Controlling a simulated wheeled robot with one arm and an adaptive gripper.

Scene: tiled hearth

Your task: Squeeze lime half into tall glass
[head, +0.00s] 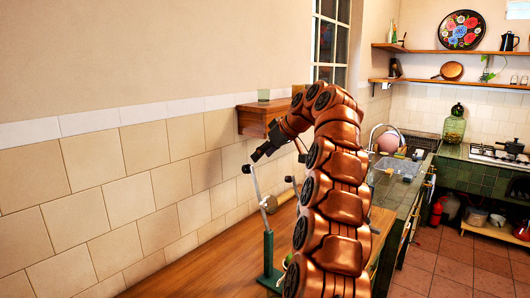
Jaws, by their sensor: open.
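My gripper (261,153) is dark and small in the view, held out at the end of my copper arm, with its fingers pointing down and left. It is open and appears empty. Just below and left of it is the black knob (246,169) of a lever on a green press-like stand (268,250) on the wooden counter. I cannot tell whether they touch. A small green thing (287,261) beside the stand is partly hidden by my arm; I cannot tell whether it is the lime half. A greenish glass (263,95) stands on the wall shelf; I cannot tell whether it is the tall glass.
The wooden shelf (259,118) juts from the tiled wall behind my gripper. The wooden counter (190,275) is clear at the front left. My arm hides much of its right part. Farther back are a tap (378,130) and a large green bottle (454,126).

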